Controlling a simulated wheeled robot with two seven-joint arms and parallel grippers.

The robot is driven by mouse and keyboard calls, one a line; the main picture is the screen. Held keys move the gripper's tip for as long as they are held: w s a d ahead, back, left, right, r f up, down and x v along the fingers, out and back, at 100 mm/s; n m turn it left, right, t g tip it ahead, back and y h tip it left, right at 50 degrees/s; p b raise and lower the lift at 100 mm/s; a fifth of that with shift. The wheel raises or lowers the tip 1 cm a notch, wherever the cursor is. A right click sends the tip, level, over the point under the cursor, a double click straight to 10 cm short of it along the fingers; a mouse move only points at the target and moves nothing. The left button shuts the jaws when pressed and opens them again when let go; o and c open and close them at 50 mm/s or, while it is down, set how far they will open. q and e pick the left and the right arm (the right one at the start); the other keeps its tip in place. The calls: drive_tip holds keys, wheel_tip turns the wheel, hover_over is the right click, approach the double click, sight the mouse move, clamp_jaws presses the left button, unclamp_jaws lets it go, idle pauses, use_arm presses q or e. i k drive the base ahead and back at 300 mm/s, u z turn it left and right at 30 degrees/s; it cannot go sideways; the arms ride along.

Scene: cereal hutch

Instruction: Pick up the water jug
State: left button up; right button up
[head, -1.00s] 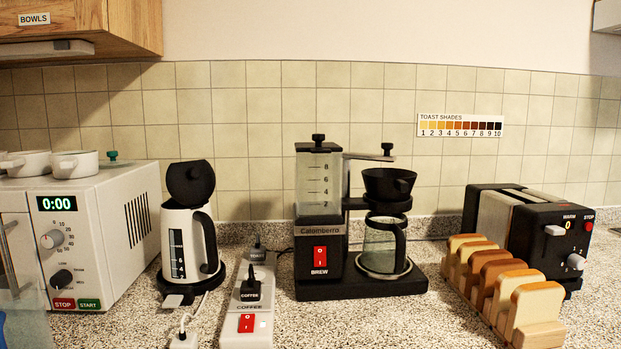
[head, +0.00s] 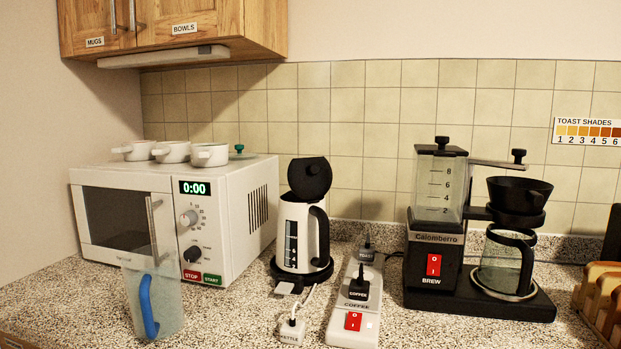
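The water jug (head: 172,290) is a translucent, pale container with a blue handle (head: 147,305). It stands upright on the speckled counter at the lower left in the head view, in front of the microwave. Its handle faces the viewer. I cannot tell how much water is in it. Neither of my grippers shows in the head view.
The white microwave (head: 215,251) stands behind the jug, with several white cups on top. The counter left of the jug is clear.

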sight(150, 273)
drive_tip(key=z, duration=3.7)
drive_tip(key=k, duration=1.9)
drive_tip(key=u, duration=1.15)
